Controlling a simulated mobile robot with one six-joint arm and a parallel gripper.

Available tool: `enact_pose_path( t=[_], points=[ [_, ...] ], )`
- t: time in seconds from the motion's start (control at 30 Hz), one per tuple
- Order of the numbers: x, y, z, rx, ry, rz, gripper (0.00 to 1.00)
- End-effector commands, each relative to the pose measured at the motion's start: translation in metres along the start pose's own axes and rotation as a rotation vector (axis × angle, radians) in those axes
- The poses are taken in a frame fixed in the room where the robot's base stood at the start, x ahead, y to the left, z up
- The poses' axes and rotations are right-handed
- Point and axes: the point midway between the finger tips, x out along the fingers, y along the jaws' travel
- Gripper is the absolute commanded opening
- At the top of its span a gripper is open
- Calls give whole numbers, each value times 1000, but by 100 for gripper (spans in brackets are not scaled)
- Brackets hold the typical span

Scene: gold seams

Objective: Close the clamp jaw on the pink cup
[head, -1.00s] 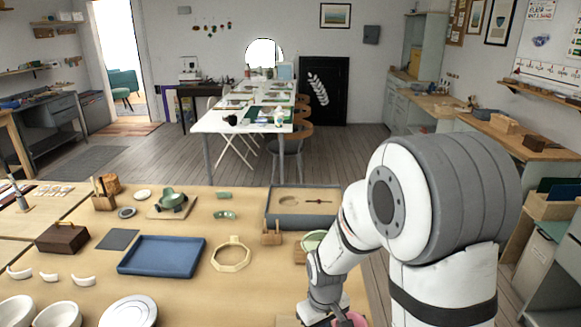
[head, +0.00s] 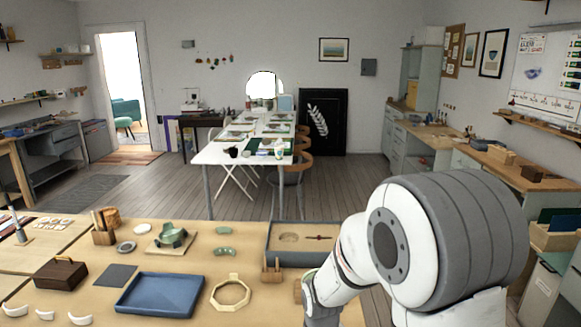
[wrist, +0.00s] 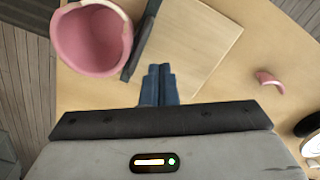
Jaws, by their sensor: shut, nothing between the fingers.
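In the wrist view the pink cup (wrist: 88,40) stands at the upper left, seen from above into its open mouth. A dark clamp jaw bar (wrist: 142,38) runs along its right side, close to the rim; I cannot tell if they touch. A pale wooden board (wrist: 195,45) lies right of the bar. My gripper (wrist: 159,70) has its two blue fingers together, with nothing between them. Its tips are below the near end of the bar in the picture, apart from the cup. The cup, clamp and gripper do not show in the head view now.
A curved pink shard (wrist: 268,80) lies on the table to the right in the wrist view. The head view shows a blue tray (head: 160,295), an octagonal wooden ring (head: 231,293), a green broken vessel (head: 172,237) and a grey-blue box (head: 300,258) on the workbench.

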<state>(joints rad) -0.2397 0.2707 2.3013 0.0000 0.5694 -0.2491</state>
Motion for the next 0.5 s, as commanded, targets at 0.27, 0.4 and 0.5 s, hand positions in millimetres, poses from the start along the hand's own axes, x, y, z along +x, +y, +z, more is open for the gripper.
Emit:
enact_pose_path(
  t=[0.27, 0.4, 0.5],
  points=[
    [-23, 0, 0, 0, 1, 0, 0],
    [-32, 0, 0, 0, 1, 0, 0],
    [-39, 0, 0, 0, 0, 0, 0]
  ],
)
